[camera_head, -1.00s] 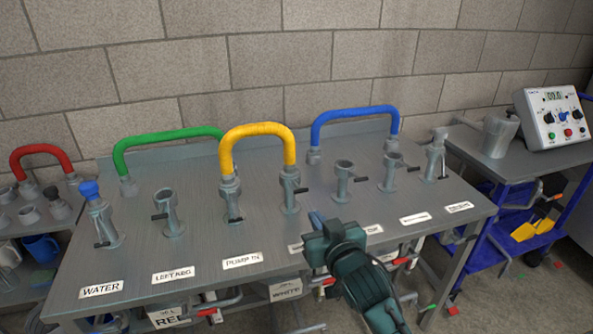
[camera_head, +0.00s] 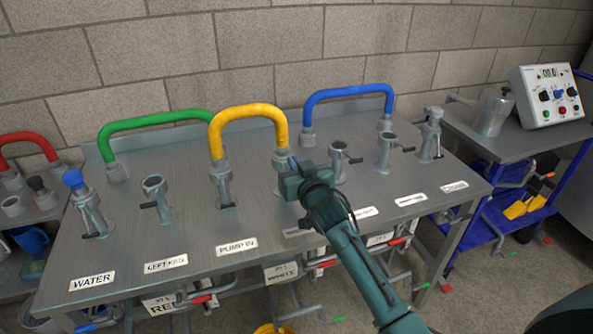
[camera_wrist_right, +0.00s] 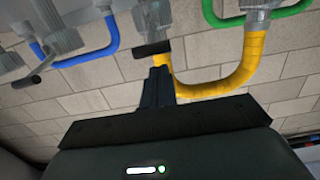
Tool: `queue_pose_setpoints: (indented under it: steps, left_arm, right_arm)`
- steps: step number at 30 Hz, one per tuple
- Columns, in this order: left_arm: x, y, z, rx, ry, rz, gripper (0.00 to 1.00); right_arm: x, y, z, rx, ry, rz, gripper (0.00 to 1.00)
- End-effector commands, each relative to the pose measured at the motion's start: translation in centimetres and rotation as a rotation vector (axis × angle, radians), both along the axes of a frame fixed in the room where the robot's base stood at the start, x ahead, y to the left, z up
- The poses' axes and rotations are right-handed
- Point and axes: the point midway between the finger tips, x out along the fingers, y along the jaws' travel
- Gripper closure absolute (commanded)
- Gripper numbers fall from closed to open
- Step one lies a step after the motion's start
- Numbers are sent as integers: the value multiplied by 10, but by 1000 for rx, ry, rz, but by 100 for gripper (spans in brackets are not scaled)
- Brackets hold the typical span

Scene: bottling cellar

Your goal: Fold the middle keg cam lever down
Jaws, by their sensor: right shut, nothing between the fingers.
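The yellow hose (camera_head: 248,112) runs between two grey posts. My right gripper (camera_head: 291,166) is at its right-hand post, which it mostly covers in the head view; the label in front is partly covered too. In the right wrist view, which looks upside down, that post (camera_wrist_right: 155,18) carries a short dark cam lever (camera_wrist_right: 150,49). The shut, empty fingers (camera_wrist_right: 159,72) of my right gripper end right at this lever; I cannot tell whether they touch it. The lever's own tilt is unclear. My left gripper is not in view.
Neighbouring posts with dark levers stand close by: the left keg post (camera_head: 157,195) and several to the right, such as one (camera_head: 384,152) under the blue hose (camera_head: 347,92). The green hose (camera_head: 155,121) arches behind.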

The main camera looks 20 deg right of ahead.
Motion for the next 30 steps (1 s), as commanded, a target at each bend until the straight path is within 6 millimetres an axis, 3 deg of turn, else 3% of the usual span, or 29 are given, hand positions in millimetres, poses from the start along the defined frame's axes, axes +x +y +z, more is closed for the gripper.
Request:
queue_pose_setpoints:
  steps: [6,30]
  left_arm:
    - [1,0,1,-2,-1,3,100]
    - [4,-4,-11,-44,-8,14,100]
  right_arm:
    - [-6,0,-13,0,-4,0,100]
    - [-10,-1,-22,3,-74,-1,100]
